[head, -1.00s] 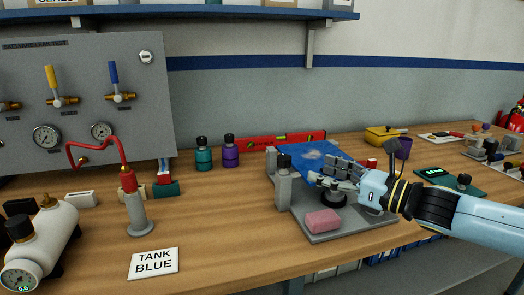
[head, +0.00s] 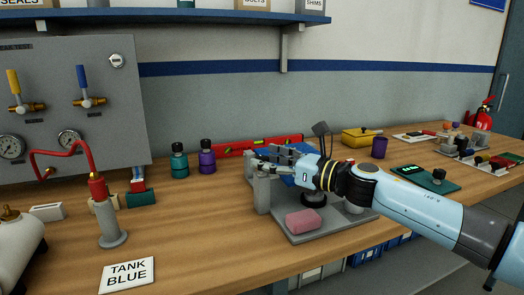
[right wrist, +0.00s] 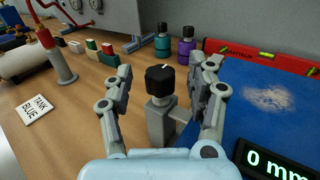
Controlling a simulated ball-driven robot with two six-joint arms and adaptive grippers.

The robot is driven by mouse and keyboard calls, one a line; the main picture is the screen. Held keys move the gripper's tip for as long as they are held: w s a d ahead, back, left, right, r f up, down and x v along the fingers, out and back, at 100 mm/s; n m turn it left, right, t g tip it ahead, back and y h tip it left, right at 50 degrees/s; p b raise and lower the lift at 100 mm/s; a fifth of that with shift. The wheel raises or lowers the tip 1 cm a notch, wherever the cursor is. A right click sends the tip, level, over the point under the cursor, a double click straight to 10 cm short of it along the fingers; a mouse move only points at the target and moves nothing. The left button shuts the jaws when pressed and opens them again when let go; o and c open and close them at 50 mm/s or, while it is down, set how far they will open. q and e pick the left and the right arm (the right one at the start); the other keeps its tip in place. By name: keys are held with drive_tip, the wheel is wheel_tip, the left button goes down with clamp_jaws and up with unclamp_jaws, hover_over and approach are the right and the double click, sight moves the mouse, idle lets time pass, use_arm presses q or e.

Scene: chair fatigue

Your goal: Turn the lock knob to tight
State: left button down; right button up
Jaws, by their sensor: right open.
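The black lock knob (right wrist: 160,79) tops a grey post in the right wrist view, with a small white mark on its upper edge. In the head view the post (head: 262,194) stands at the left front of the grey fixture (head: 341,225), and my gripper hides most of the knob. My right gripper (right wrist: 166,82) is open, with its fingers on either side of the knob. I cannot tell whether they touch it. In the head view the right gripper (head: 264,163) is over the post. My left gripper is not in view.
A pink block (head: 306,221) lies on the fixture's plate. A blue sheet (right wrist: 270,105) and a display reading 0 mm (right wrist: 272,162) are right of the post. Teal (head: 179,160) and purple (head: 207,157) bottles stand behind.

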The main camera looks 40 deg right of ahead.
drive_tip(key=shift+w+a+r, duration=0.15)
drive_tip(key=shift+w+a, duration=0.05)
drive_tip(key=shift+w, duration=0.4)
drive_tip(key=shift+w+a+f, duration=0.15)
drive_tip(key=shift+w+f, duration=0.05)
drive_tip(key=shift+w, duration=0.2)
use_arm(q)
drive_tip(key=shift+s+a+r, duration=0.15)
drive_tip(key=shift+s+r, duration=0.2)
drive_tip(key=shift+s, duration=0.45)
use_arm(e)
clamp_jaws()
use_arm(q)
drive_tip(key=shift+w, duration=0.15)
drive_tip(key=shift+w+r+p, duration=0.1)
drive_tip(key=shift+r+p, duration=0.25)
drive_tip(key=shift+p, duration=0.15)
use_arm(e)
drive_tip(key=shift+m+h, duration=0.3)
drive_tip(key=shift+h, duration=0.2)
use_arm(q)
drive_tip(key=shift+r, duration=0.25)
use_arm(e)
drive_tip(key=shift+h, duration=0.3)
